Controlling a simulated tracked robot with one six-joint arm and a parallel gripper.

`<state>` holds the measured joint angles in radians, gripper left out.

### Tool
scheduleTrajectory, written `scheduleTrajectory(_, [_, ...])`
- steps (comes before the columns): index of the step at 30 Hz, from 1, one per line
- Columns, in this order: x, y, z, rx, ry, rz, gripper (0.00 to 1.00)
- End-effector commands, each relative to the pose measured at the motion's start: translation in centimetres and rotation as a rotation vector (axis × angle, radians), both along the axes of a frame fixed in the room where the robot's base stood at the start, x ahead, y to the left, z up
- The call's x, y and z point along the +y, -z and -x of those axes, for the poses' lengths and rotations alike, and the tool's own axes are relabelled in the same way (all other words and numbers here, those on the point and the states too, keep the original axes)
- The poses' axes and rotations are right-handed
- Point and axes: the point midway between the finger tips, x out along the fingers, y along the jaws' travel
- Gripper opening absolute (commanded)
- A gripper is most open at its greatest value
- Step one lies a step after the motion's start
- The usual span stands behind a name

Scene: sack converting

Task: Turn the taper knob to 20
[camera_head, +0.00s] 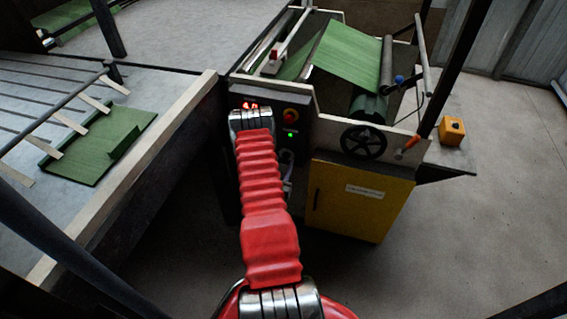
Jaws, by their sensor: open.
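The taper knob cannot be made out; my red arm covers part of the dark control panel (301,142) where it may sit. The panel has a small red digital display (249,104), partly cut off by my arm's metal joint and too small to read surely. A round red button on a yellow base (291,115) and a green light (290,133) show just right of my arm. My gripper is hidden behind my arm. Small pale grey parts show beside the arm below the panel; I cannot tell what they are.
A black handwheel (363,142) and an orange-red handle (411,142) are on the machine's right side, above a yellow cabinet door (357,201). Green sheet (349,57) runs over rollers behind. A slatted table (186,119) with green pieces stands left.

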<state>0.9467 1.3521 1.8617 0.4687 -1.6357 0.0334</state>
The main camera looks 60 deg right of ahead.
Motion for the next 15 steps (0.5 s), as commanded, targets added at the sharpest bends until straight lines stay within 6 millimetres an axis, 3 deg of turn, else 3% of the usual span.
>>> scheduleTrajectory(6, [-1.33, -0.01, -0.21, 0.001, 0.000, 0.000, 0.41])
scheduleTrajectory(15, [-1.37, 0.01, -0.23, 0.001, 0.000, 0.000, 0.39])
